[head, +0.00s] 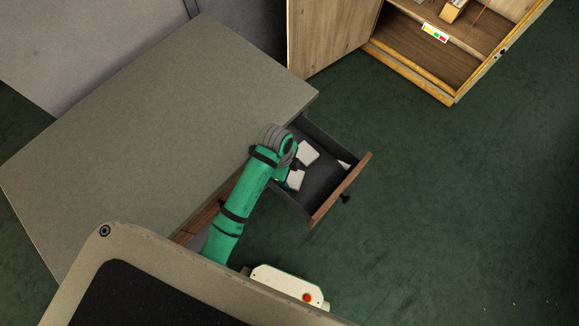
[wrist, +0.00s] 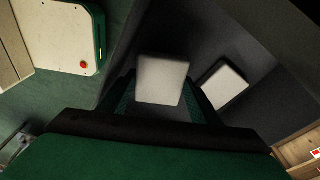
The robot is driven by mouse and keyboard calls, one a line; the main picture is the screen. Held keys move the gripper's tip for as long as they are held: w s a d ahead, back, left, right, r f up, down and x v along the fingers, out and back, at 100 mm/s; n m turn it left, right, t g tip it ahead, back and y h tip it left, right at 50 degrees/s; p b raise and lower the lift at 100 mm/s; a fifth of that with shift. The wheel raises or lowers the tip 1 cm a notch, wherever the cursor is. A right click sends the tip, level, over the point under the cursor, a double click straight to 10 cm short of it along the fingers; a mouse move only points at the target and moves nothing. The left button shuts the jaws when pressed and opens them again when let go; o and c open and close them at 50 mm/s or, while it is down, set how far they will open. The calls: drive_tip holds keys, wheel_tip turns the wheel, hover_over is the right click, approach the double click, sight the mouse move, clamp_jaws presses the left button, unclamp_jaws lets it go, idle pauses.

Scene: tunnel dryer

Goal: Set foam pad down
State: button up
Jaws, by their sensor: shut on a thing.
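A white, square-looking foam pad (wrist: 162,79) sits between the two fingers of my gripper (wrist: 163,92), which is shut on it. In the head view my gripper (head: 290,172) is over the open drawer (head: 325,185), and the held pad appears as the lower white piece (head: 296,180). A second white pad (wrist: 225,85) lies on the dark drawer floor, to the right in the wrist view; it also shows in the head view (head: 308,153). I cannot tell whether the held pad touches the drawer floor.
A small white piece (head: 343,164) shows near the drawer's wooden front (head: 342,190). The grey desk top (head: 170,120) is bare. An open wooden cabinet (head: 420,60) stands at upper right. Green floor (head: 450,200) is clear right of the drawer.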

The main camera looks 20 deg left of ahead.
drive_tip(key=shift+f, duration=0.25)
drive_tip(key=shift+d+f, duration=0.15)
drive_tip(key=shift+f, duration=0.2)
drive_tip(key=o, duration=0.8)
drive_tip(key=shift+d, duration=0.1)
drive_tip(key=r, duration=0.4)
drive_tip(key=a+r, duration=0.1)
drive_tip(key=r, duration=0.4)
drive_tip(key=a+r, duration=0.1)
drive_tip(key=r, duration=0.3)
drive_tip(key=shift+a+r, duration=0.15)
